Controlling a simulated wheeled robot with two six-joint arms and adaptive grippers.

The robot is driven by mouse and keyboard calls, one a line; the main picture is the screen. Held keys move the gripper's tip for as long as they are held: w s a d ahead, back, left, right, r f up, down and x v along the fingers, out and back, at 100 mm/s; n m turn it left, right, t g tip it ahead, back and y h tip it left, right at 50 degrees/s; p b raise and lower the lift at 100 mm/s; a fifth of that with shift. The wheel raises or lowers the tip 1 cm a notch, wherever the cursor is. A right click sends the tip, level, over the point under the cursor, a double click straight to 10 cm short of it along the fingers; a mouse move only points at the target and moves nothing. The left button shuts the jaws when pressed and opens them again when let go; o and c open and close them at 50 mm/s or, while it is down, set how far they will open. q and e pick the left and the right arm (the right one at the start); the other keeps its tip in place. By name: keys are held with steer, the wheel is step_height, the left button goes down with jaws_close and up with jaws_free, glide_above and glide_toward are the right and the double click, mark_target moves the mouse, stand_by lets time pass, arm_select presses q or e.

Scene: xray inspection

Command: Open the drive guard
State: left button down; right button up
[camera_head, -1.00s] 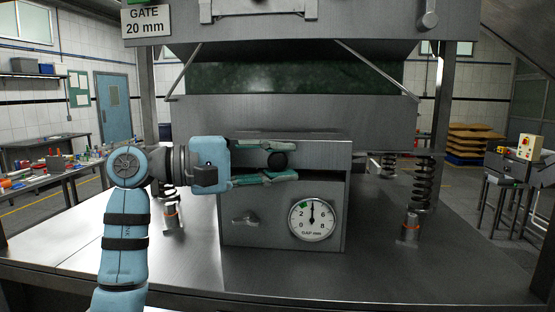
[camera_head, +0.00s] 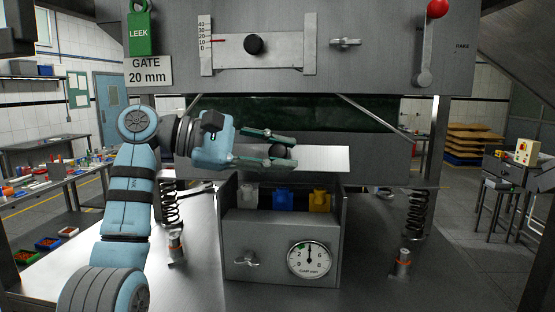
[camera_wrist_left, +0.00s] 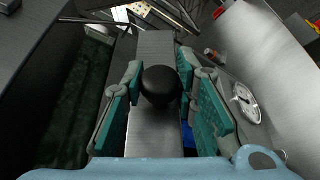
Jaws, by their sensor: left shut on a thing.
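The drive guard is a grey metal box (camera_head: 262,229) on the steel deck, with a round gap dial (camera_head: 308,260) and a small latch handle (camera_head: 247,259) on its front. Its flat lid (camera_head: 325,159) stands raised above the box, with a black ball knob (camera_head: 278,151) on it. My left gripper (camera_head: 283,150) is shut on this knob. The left wrist view shows the knob (camera_wrist_left: 160,88) between the green finger pads. Inside the open box are a white, a blue (camera_head: 284,199) and a yellow (camera_head: 319,200) part. My right gripper is not in view.
Springs (camera_head: 415,214) stand on the deck at both sides of the box.

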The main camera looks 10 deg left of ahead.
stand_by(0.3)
arm_select(q)
steer(key=c, duration=1.3)
jaws_free()
steer(key=shift+a, duration=0.1)
